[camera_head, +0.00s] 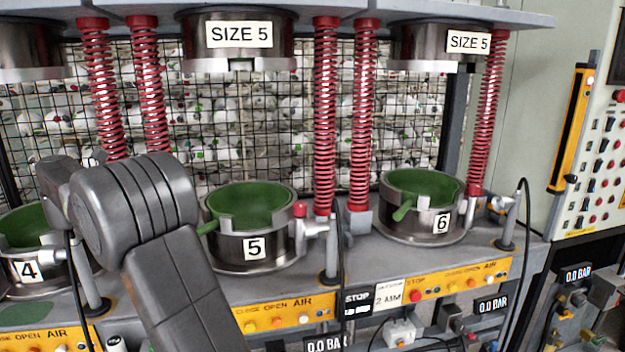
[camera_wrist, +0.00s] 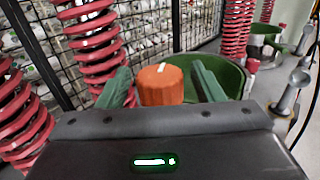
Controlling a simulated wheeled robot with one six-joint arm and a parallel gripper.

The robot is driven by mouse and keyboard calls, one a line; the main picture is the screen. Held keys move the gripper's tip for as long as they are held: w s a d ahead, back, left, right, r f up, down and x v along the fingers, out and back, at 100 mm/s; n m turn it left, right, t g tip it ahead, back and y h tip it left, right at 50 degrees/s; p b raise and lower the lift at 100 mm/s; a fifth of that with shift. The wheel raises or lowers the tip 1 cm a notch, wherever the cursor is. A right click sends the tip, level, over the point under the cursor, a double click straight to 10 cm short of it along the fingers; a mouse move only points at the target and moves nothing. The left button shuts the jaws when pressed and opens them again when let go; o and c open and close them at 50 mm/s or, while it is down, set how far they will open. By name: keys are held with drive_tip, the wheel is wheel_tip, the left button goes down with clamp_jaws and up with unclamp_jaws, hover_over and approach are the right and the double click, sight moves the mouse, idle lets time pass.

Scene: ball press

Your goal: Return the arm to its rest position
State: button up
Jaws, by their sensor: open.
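My arm rises from the bottom of the head view and bends in front of the press, between mould 4 (camera_head: 22,268) and mould 5 (camera_head: 252,250). The arm hides my gripper in the head view. In the wrist view my gripper (camera_wrist: 161,88) shows two green fingers spread apart. An orange knob-like piece (camera_wrist: 161,84) with a pale mark shows between the fingers; I cannot tell whether it touches them. Behind it is a green bowl-shaped mould (camera_wrist: 222,78).
Red springs (camera_head: 326,115) stand between the moulds, under upper dies marked SIZE 5 (camera_head: 238,36). Mould 6 (camera_head: 424,215) stands at the right. A wire mesh (camera_head: 272,110) closes the back, with many balls behind it. A control panel (camera_head: 600,150) is at far right.

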drive_tip(key=b+v, duration=0.2)
drive_tip(key=v, duration=1.1)
drive_tip(key=p+x, duration=0.2)
drive_tip(key=x, duration=1.1)
drive_tip(key=shift+w+d+r, duration=0.15)
drive_tip(key=shift+n+t+y+p, duration=0.3)
drive_tip(key=shift+n+y+p, duration=0.1)
drive_tip(key=shift+s+n+t+y+p, duration=0.2)
drive_tip(key=shift+n+t+y+p, duration=0.35)
drive_tip(key=shift+y, duration=0.45)
drive_tip(key=shift+w+n+t+y+p, duration=0.15)
drive_tip(key=shift+n+t+y+p, duration=0.15)
drive_tip(key=shift+n+y, duration=0.5)
drive_tip(key=n+y+p, duration=0.2)
drive_tip(key=n+y, duration=0.1)
drive_tip(key=y, duration=0.2)
drive_tip(key=shift+t, duration=0.35)
drive_tip(key=n+y+p, duration=0.1)
drive_tip(key=n+y, duration=0.1)
drive_tip(key=y, duration=0.1)
drive_tip(key=shift+n+y, duration=0.25)
drive_tip(key=shift+y, duration=0.15)
drive_tip(key=shift+f+n+g+y+b, duration=0.15)
drive_tip(key=shift+n+g+y+b, duration=0.2)
drive_tip(key=shift+n+y, duration=0.5)
drive_tip(key=shift+f+n+g+y+b, duration=0.1)
drive_tip(key=shift+n+g+y+b, duration=0.25)
drive_tip(key=shift+y, duration=0.9)
